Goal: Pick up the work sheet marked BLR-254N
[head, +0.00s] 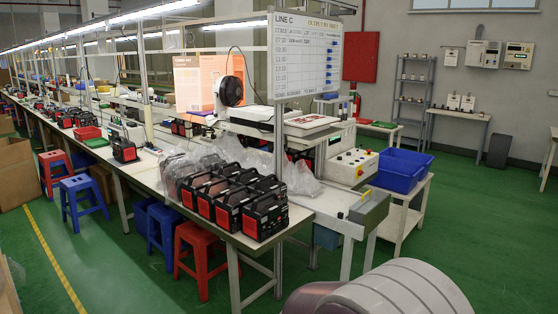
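No sheet with a readable BLR-254N marking shows in the head view. Two orange printed sheets hang upright above the long bench: one at the left (194,88) and one at the right, partly behind a dark round reel (231,91). Their print is too small to read. A flat sheet with red print (310,121) lies on top of the machine under the whiteboard; its text is also unreadable. Neither of my grippers is in view.
The long workbench (262,246) carries several black-and-red power units (263,215) and clear plastic bags. Red and blue stools (82,199) stand along its left side. A blue bin (398,170) sits on a side table. Green floor is open at the left and right.

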